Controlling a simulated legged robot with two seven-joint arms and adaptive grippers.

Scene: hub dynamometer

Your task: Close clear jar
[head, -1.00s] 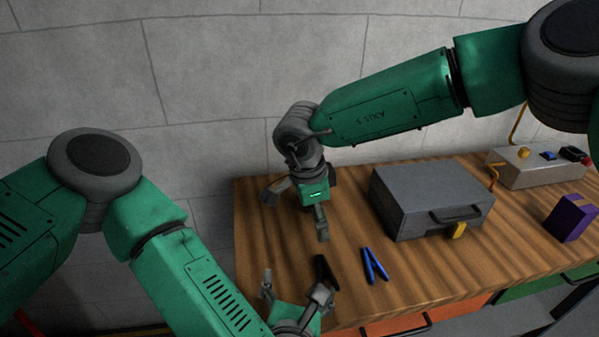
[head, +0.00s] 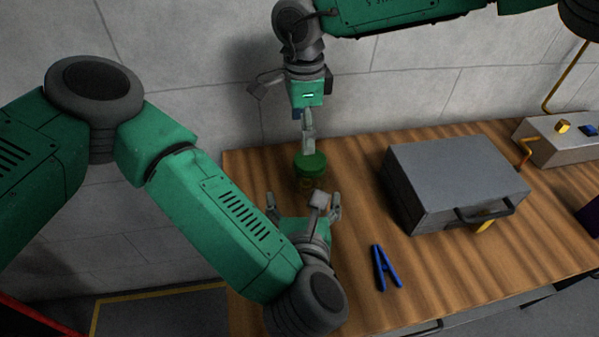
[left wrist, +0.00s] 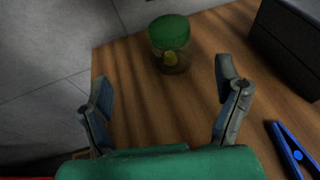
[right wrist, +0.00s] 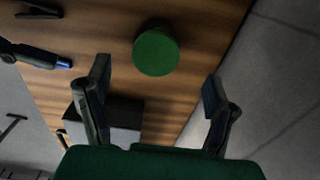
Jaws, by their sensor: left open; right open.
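The clear jar (left wrist: 172,60) stands upright near the table's back left edge, with a yellow item inside. A green lid (left wrist: 168,31) sits on top of it; I cannot tell how tightly it is seated. The lid also shows in the head view (head: 310,162) and from above in the right wrist view (right wrist: 156,52). My left gripper (head: 304,203) is open on the near side of the jar, pointing at it, with nothing between its fingers. My right gripper (head: 293,118) is open and points down above the jar, one finger overlapping the lid in the picture; contact is unclear.
A grey case (head: 455,180) stands right of the jar. A blue A-shaped clip (head: 386,268) lies in front of it. A grey control box (head: 560,140) is at the far right. The wall is close behind the table. Bare wood lies between jar and case.

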